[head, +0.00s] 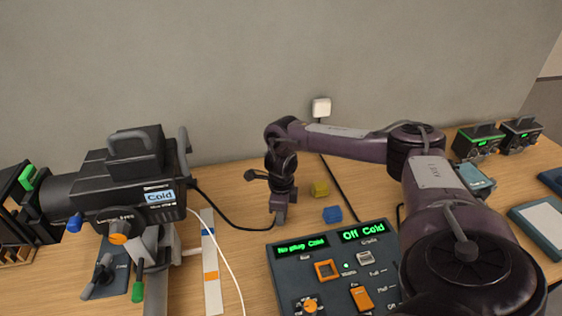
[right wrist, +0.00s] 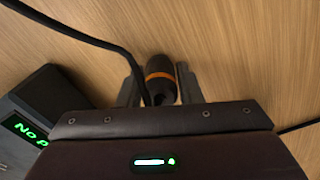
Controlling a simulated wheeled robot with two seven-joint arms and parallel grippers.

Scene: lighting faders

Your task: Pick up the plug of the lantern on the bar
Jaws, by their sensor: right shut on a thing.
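The lantern (head: 105,190) is a black stage light at the left of the head view, with a blue "Cold" label. Its black cable (head: 232,222) runs right to my right gripper (head: 280,212). In the right wrist view the plug (right wrist: 160,72) is black with an orange band, and it sits between the two fingers of my right gripper (right wrist: 158,90). The gripper is shut on it over the wooden table. The gripper mostly hides the plug in the head view. My left gripper is not in view.
A control desk (head: 283,280) with green displays reading "No plug Cold" and "Off Cold" stands in front of the gripper. A white strip (head: 211,265) lies left of the desk.

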